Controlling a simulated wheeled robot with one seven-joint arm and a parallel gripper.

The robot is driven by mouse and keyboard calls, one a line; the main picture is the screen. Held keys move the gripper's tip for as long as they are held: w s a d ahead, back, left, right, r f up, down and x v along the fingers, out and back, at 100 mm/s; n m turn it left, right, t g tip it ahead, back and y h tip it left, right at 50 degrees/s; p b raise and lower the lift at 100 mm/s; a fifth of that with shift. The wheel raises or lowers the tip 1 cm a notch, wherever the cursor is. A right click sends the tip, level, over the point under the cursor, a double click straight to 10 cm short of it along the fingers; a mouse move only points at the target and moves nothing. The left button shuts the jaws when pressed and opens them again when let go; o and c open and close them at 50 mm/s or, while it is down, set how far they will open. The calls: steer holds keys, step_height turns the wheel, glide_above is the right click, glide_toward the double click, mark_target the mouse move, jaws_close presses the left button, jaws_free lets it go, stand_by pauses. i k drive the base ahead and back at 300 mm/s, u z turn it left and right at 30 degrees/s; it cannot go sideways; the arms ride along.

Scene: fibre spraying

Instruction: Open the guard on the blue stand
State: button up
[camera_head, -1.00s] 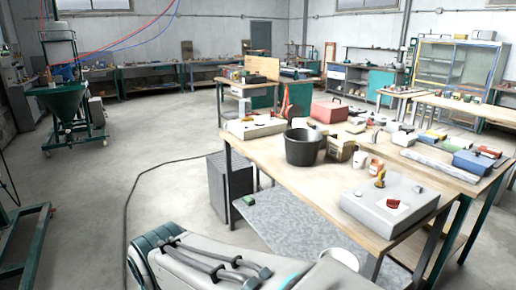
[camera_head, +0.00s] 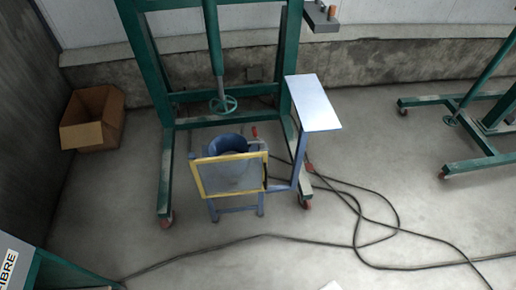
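A small blue stand (camera_head: 236,210) is on the floor in the middle of the head view, in front of a green wheeled frame. A guard (camera_head: 229,190), a clear panel with a yellow rim, stands across its front and looks shut. A dark blue round tub (camera_head: 229,143) shows behind and above the panel. A blue post at the stand's right carries a tilted pale plate (camera_head: 312,102). A small red part (camera_head: 254,132) shows near the panel's top right; I cannot tell if it is a handle. My gripper is not in view.
The green frame (camera_head: 165,140) with red castors and a handwheel (camera_head: 222,105) stands behind. An open cardboard box (camera_head: 92,118) is at the left. Black cables (camera_head: 360,225) lie on the floor at the right. The front floor is mostly clear.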

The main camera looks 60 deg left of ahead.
mark_target(192, 163)
steer(key=u, duration=2.25)
steer(key=i, duration=0.25)
steer(key=u, duration=0.5)
